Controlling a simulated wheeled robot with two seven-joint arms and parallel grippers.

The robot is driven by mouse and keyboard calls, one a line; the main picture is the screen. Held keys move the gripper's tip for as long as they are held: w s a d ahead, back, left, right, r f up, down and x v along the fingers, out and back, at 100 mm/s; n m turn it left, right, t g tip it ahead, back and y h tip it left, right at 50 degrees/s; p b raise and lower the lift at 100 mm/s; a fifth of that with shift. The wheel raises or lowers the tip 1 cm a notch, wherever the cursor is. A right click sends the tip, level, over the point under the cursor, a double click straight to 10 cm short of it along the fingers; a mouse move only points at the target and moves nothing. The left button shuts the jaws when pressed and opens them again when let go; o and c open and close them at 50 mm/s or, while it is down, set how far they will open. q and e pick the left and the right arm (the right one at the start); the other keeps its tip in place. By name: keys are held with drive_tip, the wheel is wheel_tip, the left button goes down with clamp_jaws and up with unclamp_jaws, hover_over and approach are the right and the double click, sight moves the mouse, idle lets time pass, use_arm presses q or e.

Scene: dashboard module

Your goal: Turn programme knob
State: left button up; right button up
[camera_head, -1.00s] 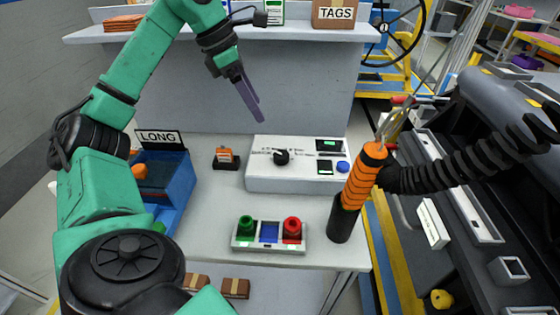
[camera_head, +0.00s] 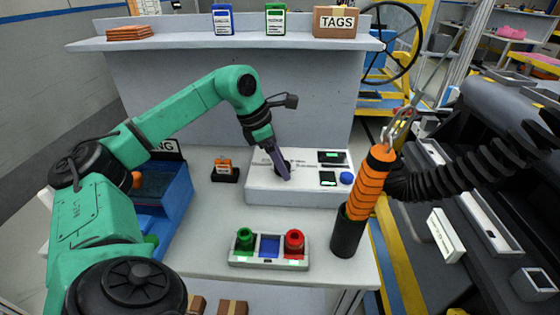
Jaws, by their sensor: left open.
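The programme knob (camera_head: 279,167) is a black round knob on the top of a white control box (camera_head: 262,190) at the back middle of the table. The box also has two small dark screens and a blue button (camera_head: 347,178). My left gripper (camera_head: 286,176) points down at the knob, with its purple-grey fingers over it and hiding most of it. I cannot tell whether the fingers touch the knob. The jaws are open. My right gripper is not in view.
An orange-and-black tool (camera_head: 370,185) stands in a black holder right of the box. A panel with green and red knobs (camera_head: 268,250) lies in front. A blue bin (camera_head: 175,190) is at left. A shelf (camera_head: 200,42) with boxes runs above.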

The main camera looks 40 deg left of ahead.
use_arm(q)
clamp_jaws()
drive_tip(key=shift+r, duration=0.1)
drive_tip(key=m+p, duration=0.2)
drive_tip(key=m+g+h+p, duration=0.1)
drive_tip(key=m+p, duration=0.1)
drive_tip(key=shift+w+r+m, duration=0.15)
drive_tip(key=shift+r+m, duration=0.05)
drive_tip(key=shift+m, duration=0.2)
drive_tip(key=shift+a+f+m+g+h+p, duration=0.1)
drive_tip(key=shift+m+g+h+p, duration=0.35)
drive_tip(key=shift+m+p, duration=0.8)
drive_tip(key=shift+m, duration=0.25)
drive_tip(key=shift+f+g, duration=0.15)
drive_tip(key=shift+g, duration=0.1)
